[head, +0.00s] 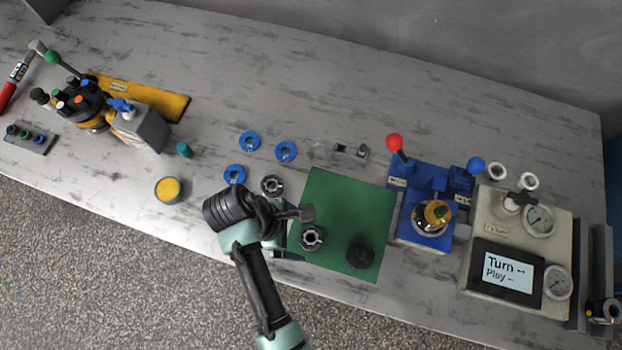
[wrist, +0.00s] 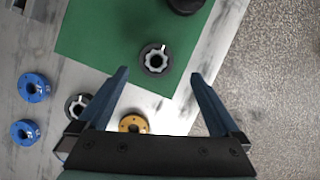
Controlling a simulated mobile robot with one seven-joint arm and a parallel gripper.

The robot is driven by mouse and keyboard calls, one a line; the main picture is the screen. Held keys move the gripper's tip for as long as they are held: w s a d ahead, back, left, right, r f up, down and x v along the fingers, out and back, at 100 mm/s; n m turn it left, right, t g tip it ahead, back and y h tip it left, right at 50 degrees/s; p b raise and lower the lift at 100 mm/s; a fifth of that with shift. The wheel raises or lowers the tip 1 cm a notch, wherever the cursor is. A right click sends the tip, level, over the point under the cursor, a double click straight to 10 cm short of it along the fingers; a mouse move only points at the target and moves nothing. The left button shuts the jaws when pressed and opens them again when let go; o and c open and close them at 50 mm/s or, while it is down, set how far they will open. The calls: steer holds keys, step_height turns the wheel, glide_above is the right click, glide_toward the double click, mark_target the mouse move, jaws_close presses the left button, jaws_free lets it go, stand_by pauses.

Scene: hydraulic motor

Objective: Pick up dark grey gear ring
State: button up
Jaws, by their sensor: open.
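A dark grey gear ring (head: 312,247) with a pale toothed inside lies flat on the green mat (head: 345,200). It also shows in the wrist view (wrist: 144,52), beyond and roughly between my fingertips. A second, similar dark grey ring (head: 263,187) lies on the bare table just off the mat; in the wrist view this ring (wrist: 70,101) is beside my left finger, partly covered. My gripper (head: 298,230) is open and empty above the mat's left edge. In the wrist view its fingers (wrist: 158,74) are spread wide, apart from the ring on the mat.
A gold ring (wrist: 124,124) lies on the table below my gripper. A black round part (head: 360,256) stands on the mat. Several blue rings (head: 242,143) lie to the left. A blue fixture (head: 407,222) with levers stands right of the mat. The mat's upper part is clear.

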mark_target(315, 239)
steer(key=shift+w+x, duration=0.15)
steer(key=shift+x, duration=1.25)
steer(key=shift+w+x, duration=0.15)
steer(key=shift+x, duration=1.3)
jaws_close()
